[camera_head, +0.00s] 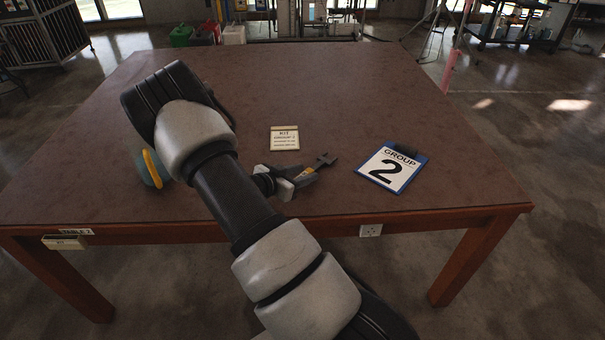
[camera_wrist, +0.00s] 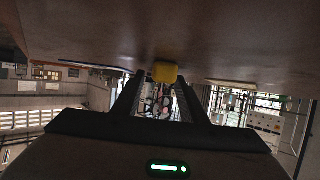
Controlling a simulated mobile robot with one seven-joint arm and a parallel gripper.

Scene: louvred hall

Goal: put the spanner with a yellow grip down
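The spanner with a yellow grip (camera_head: 326,159) is over the right-middle part of the brown table (camera_head: 350,95) in the head view, its dark jaw pointing up and right. My gripper (camera_head: 298,179) is shut on it, near the yellow part. In the wrist view the yellow grip (camera_wrist: 165,71) fills the gap between the tips of my two dark fingers. The rest of the spanner is hidden there. The table top shows close by, across the top of that view. I cannot tell whether the spanner touches the table.
A small cream card with print (camera_head: 284,138) lies behind the spanner. A blue-edged "GROUP 2" sign (camera_head: 391,168) lies to its right. A rounded teal and yellow thing (camera_head: 153,170) shows left of my arm, partly hidden. The back of the table is clear.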

